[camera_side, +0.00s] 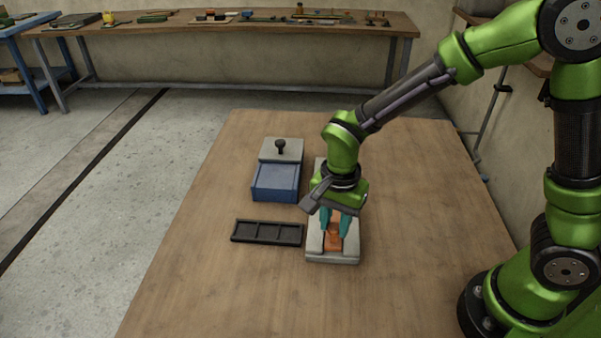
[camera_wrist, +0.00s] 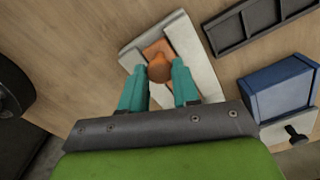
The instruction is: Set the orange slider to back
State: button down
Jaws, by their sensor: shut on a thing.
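The orange slider (camera_side: 333,242) sits in the channel of a pale grey slider base (camera_side: 343,259) on the wooden table. In the side view it is at the near end of the base. My gripper (camera_side: 338,226) points down over the base, with its teal fingers shut on the slider's knob. In the wrist view the round orange knob of the slider (camera_wrist: 159,68) is between the fingertips of my gripper (camera_wrist: 161,78). The far part of the base is partly hidden behind my gripper and wrist.
A black compartment tray (camera_side: 268,233) lies just left of the base. A blue box (camera_side: 276,183) stands behind the tray, and a grey plate with a black knob (camera_side: 281,147) is behind that. The table (camera_side: 220,290) is clear at the front and left.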

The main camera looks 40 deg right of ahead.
jog(key=shift+s+a, duration=0.2)
jog(key=shift+a, duration=0.05)
jog(key=c, duration=1.1)
grip_release()
jog(key=o, duration=0.3)
jog(key=shift+d, duration=0.1)
jog(key=shift+w+r, duration=0.1)
notch_tip(320, 180, up, 17)
